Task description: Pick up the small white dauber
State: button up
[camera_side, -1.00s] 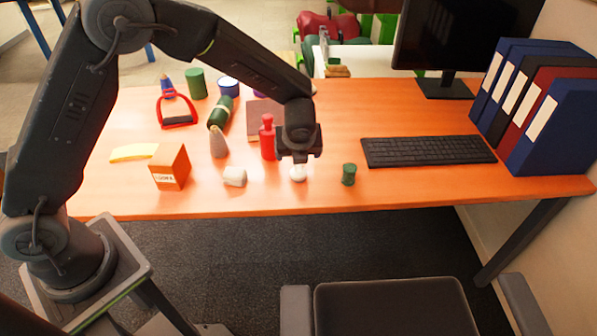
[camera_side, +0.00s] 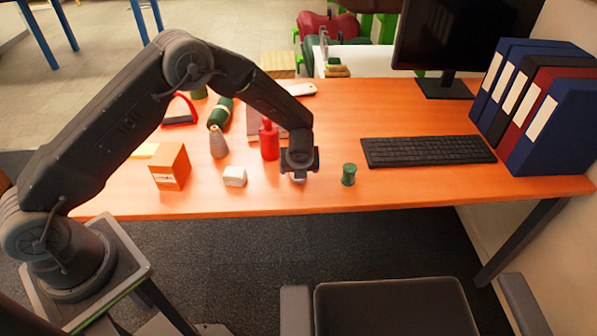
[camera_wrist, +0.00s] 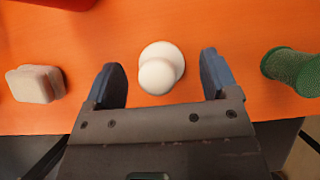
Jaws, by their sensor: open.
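The small white dauber (camera_wrist: 160,72) stands on the orange desk, with a round knob over a wider round base in the wrist view. My gripper (camera_wrist: 160,62) is open, with one dark blue finger on each side of the dauber and a gap on both sides. In the side view my gripper (camera_side: 299,174) is low over the desk near its front edge and hides most of the dauber.
A small white block (camera_side: 234,177) lies to the left and a green spool (camera_side: 348,174) to the right. A red bottle (camera_side: 269,140), a grey cone (camera_side: 218,144) and an orange box (camera_side: 170,167) stand nearby. A black keyboard (camera_side: 428,151) lies further right.

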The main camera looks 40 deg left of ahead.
jog(key=shift+w+a+f, duration=0.25)
jog(key=shift+f, duration=0.3)
jog(key=shift+c, duration=0.4)
jog(key=c, duration=0.9)
